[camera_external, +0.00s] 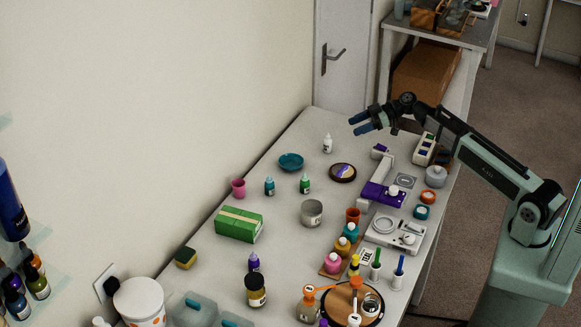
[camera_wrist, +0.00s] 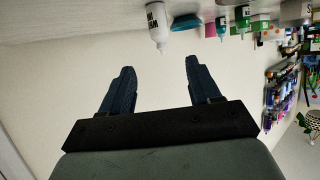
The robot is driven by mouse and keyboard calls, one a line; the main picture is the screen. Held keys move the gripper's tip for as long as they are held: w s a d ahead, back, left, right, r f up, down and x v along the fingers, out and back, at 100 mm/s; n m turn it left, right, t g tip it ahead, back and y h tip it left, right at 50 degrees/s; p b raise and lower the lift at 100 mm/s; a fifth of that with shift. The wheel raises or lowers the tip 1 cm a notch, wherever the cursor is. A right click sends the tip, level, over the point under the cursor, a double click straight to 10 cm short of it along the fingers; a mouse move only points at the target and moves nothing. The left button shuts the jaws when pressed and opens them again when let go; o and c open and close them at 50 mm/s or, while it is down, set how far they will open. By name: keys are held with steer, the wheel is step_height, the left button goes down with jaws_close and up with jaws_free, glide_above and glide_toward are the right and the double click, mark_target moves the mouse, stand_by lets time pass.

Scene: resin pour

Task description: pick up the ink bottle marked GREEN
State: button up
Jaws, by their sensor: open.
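A small bottle with a green body and cap (camera_external: 305,184) stands upright on the table in the external view, right of a similar teal bottle (camera_external: 269,187). Their labels are too small to read. In the wrist view, what looks like the green bottle (camera_wrist: 242,19) is small near the top edge. My gripper (camera_external: 359,124) is open and empty, raised above the far right part of the table, well apart from the green bottle. In the wrist view its two fingers (camera_wrist: 158,74) are spread with nothing between them.
A white bottle (camera_external: 328,144), teal dish (camera_external: 291,162), dark round dish (camera_external: 343,172), pink cup (camera_external: 238,188) and metal tin (camera_external: 312,212) stand around the green bottle. A green box (camera_external: 239,225) lies nearer the camera. A purple-and-white stand (camera_external: 384,193) rises at right.

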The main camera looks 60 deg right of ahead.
steer(key=shift+o, duration=0.2)
stand_by(0.5)
steer(key=w+a+r+n+g, duration=0.2)
steer(key=w+a+r+n, duration=0.15)
steer(key=a, duration=0.95)
steer(key=w+a+r+n+g, duration=0.2)
steer(key=a+r+n, duration=0.15)
steer(key=a, duration=0.85)
steer(key=w+a+r+n+g, duration=0.2)
steer(key=w+a+r, duration=0.15)
steer(key=a, duration=0.95)
steer(key=g+h, duration=0.5)
steer(key=h, duration=0.1)
glide_toward(305, 177)
steer(key=shift+n, duration=0.4)
steer(key=f, duration=0.4)
steer(key=a+f, duration=0.1)
steer(key=f, duration=0.7)
steer(key=shift+w+a, duration=0.1)
steer(key=shift+a, duration=0.2)
steer(key=shift+c, duration=0.3)
